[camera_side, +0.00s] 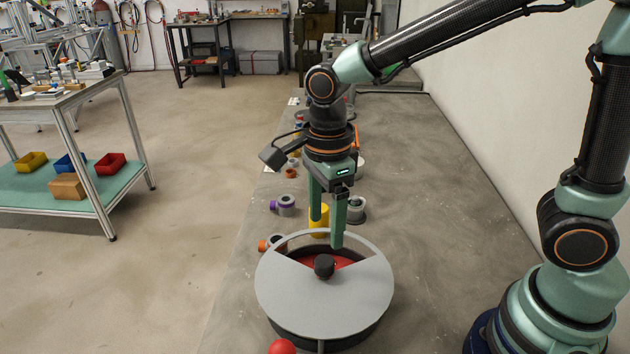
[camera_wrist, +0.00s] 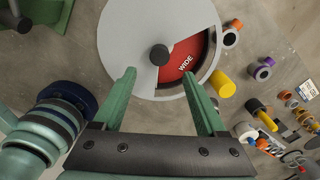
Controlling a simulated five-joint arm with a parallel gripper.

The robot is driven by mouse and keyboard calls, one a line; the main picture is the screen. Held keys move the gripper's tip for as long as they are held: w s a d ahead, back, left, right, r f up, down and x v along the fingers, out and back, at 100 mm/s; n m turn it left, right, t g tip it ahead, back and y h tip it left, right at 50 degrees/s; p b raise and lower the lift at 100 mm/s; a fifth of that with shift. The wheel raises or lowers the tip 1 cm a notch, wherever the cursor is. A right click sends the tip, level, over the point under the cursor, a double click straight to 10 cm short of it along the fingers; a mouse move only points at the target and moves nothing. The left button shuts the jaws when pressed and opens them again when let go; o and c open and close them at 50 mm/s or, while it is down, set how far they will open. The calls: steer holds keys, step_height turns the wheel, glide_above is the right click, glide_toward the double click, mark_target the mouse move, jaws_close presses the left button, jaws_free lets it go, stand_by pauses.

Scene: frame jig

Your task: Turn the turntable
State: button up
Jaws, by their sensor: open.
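The turntable (camera_side: 322,300) is a round drum on the bench with a grey cover disc. A wedge-shaped opening in the cover shows a red surface (camera_side: 337,258) below, and a black knob (camera_side: 324,266) stands near the middle of the top. In the wrist view the turntable (camera_wrist: 130,45) is at the top centre, its red sector (camera_wrist: 186,62) reads "WIDE", and the knob (camera_wrist: 159,55) is left of it. My gripper (camera_side: 326,234) is open, pointing down above the far rim of the turntable. Its fingers (camera_wrist: 160,85) hold nothing, and the knob shows between them in the wrist view.
A red ball-like part (camera_side: 282,347) is at the turntable's near side. The bench to the right (camera_side: 440,220) is clear.

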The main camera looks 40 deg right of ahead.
steer(key=shift+r, duration=1.65)
steer(key=s+d+r+n+t, duration=0.1)
steer(key=d+r+n+t, duration=0.1)
steer(key=d+n, duration=0.4)
steer(key=s+d+r+n+t, duration=0.2)
steer(key=d+n, duration=0.5)
steer(key=n, duration=0.8)
steer(key=shift+s+d+r+t, duration=0.25)
steer(key=shift+r+t, duration=0.15)
steer(key=shift+t, duration=0.4)
